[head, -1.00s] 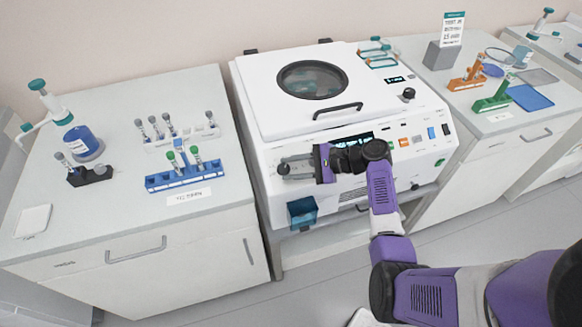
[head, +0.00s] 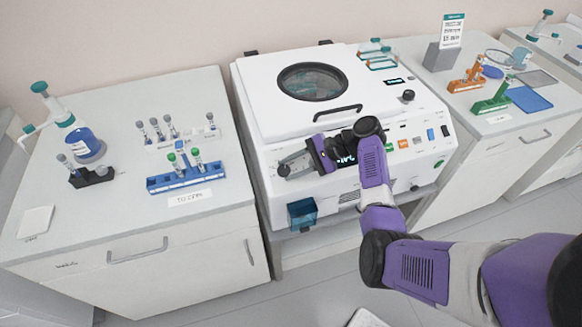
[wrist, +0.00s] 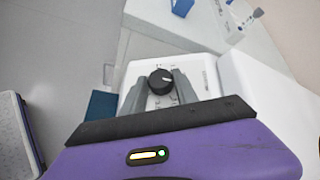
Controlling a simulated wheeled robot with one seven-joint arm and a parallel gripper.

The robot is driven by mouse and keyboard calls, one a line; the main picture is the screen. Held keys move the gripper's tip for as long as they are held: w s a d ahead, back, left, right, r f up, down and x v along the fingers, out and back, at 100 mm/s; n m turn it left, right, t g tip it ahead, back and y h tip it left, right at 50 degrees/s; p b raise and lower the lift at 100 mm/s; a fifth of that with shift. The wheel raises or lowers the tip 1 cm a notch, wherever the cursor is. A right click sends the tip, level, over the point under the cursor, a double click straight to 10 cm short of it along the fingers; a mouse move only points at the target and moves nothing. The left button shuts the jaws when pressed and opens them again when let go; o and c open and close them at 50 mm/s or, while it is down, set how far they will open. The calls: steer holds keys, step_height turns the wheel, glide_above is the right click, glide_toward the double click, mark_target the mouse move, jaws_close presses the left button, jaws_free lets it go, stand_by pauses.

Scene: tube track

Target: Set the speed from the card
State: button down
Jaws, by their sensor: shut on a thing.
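The white centrifuge (head: 262,82) stands in the middle of the head view, its windowed lid down. My gripper (head: 290,167) is at the left of its front panel, tilted, with its fingers closed around the dark dial knob (head: 283,171). In the wrist view the black knob (wrist: 161,82) with a pale pointer mark sits between the two grey fingers. Part of a lit display (head: 346,160) shows beside my gripper; its digits are mostly hidden and not readable. The card (head: 453,29) stands upright on a grey block at the back right; its lines are too small to read.
A blue tube rack (head: 185,180) and a white rack (head: 181,139) stand on the left bench. Orange (head: 466,84) and green (head: 491,104) racks are on the right bench. A teal bin (head: 302,213) hangs below the panel. Another knob (head: 408,96) is on the machine's top right.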

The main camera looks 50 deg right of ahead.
steer(key=c, duration=0.9)
jaws_free()
steer(key=shift+c, duration=0.2)
steer(key=shift+b+v, duration=0.55)
steer(key=shift+v, duration=3.35)
